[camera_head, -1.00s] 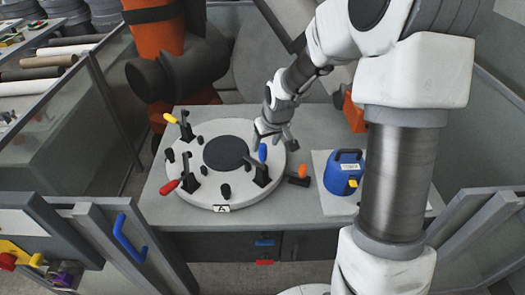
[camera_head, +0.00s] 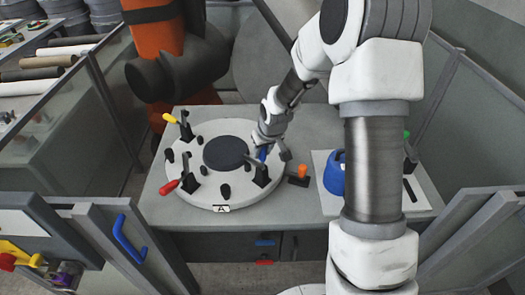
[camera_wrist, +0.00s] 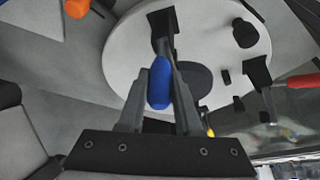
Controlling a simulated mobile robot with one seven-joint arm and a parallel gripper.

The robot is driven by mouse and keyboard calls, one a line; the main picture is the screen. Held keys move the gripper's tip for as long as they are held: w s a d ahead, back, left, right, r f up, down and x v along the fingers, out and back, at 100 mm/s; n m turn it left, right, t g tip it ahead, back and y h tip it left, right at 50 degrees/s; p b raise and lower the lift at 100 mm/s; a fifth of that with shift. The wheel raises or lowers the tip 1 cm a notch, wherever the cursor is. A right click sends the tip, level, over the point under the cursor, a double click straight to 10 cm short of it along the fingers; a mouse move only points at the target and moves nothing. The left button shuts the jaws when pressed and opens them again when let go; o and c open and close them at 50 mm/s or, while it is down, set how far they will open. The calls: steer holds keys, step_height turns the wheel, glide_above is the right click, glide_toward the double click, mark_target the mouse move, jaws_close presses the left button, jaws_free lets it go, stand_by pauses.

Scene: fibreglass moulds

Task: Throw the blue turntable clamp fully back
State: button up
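The round pale turntable (camera_head: 222,192) with a dark centre disc sits on the grey table. Its blue clamp (camera_head: 262,154) is at the right front, with the black base low and the blue handle standing up. My gripper (camera_head: 275,152) has come down over this handle from behind. In the wrist view the blue handle (camera_wrist: 159,84) lies between the two fingers of my gripper (camera_wrist: 160,80). The fingers look open around it, and contact is hard to tell. The black clamp base (camera_wrist: 163,22) shows beyond the fingertips.
The turntable also carries a red-handled clamp (camera_head: 170,187), a yellow-handled clamp (camera_head: 171,118) and several black knobs. An orange-topped black piece (camera_head: 300,175) stands on the table just right of the turntable. A blue container (camera_head: 333,175) is partly hidden behind my arm.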

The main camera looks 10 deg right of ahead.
jaws_close()
stand_by(1.0)
